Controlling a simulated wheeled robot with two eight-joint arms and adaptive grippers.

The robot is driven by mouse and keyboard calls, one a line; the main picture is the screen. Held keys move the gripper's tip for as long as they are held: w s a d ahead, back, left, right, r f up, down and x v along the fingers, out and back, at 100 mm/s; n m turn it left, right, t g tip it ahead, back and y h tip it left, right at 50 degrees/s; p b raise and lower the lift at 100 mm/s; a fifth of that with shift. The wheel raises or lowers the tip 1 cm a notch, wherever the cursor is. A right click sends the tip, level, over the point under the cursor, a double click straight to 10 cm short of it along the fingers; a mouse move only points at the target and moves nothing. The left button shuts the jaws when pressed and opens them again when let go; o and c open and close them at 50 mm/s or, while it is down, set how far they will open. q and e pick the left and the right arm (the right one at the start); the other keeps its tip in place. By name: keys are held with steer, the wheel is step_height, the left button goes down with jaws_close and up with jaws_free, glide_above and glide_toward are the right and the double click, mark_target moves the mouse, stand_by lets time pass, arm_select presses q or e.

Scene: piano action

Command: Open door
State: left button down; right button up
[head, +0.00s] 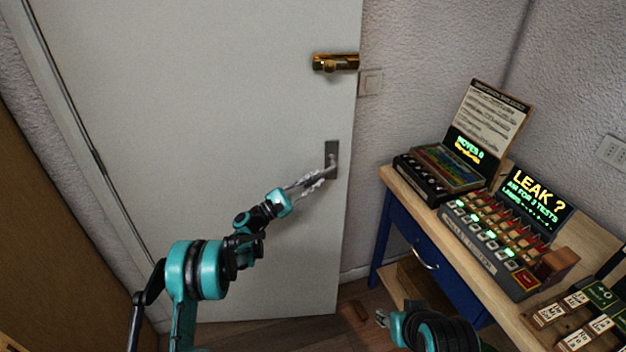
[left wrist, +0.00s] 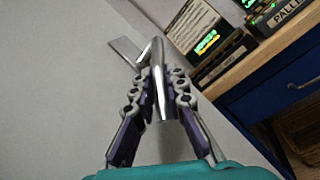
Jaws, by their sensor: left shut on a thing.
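A white door (head: 210,110) fills the left and middle of the head view. Its metal handle (head: 333,165) sits on a grey plate near the door's right edge. My left gripper (head: 325,176) is at the handle, with its fingers around the lever. In the left wrist view the left gripper (left wrist: 162,100) has a finger on each side of the shiny handle lever (left wrist: 159,75). A brass bolt (head: 336,63) is mounted higher up at the door's right edge. My right gripper (head: 382,318) is low in the head view, small and partly shown; its jaw state is unclear.
A wooden-topped desk (head: 408,205) with a blue drawer stands right of the door. It carries several electronic panels (head: 505,225). A light switch (head: 370,82) is on the wall beside the bolt. Wooden floor (head: 358,300) shows between door and desk.

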arm_select(q)
steer(key=s+a+m+g+h, duration=0.1)
steer(key=s+g, duration=0.3)
steer(key=s, duration=1)
steer(key=shift+s+a+m+g+h+b, duration=0.3)
steer(key=shift+m+h, duration=0.2)
steer(key=shift+m, duration=0.3)
steer(key=c, duration=1.5)
jaws_free()
steer(key=shift+c, duration=0.2)
steer(key=v, duration=1.2)
steer(key=shift+r, duration=0.1)
